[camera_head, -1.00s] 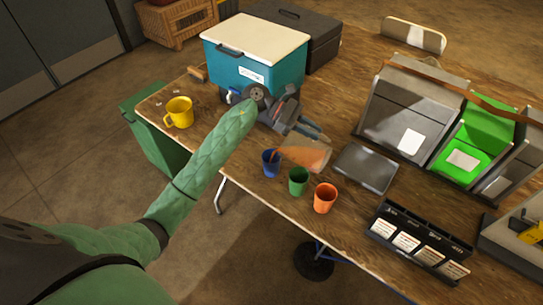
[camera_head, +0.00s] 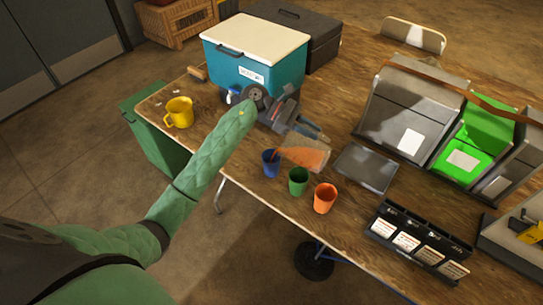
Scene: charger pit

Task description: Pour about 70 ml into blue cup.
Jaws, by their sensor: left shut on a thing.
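My left gripper (camera_head: 312,132) is shut on a clear jug (camera_head: 318,147) and holds it tilted left, its lip above the blue cup (camera_head: 271,168). Orange liquid (camera_head: 304,158) lies in the jug. A thin reddish streak shows between the lip and the blue cup's mouth. The blue cup stands upright at the table's front edge; its liquid level cannot be told. My right gripper is not in view.
A green cup (camera_head: 298,181) and an orange cup (camera_head: 325,198) stand to the right of the blue cup. A dark flat tray (camera_head: 366,168) lies right of the jug. A teal cooler (camera_head: 252,70) stands behind my gripper. A yellow mug (camera_head: 179,112) is at the left.

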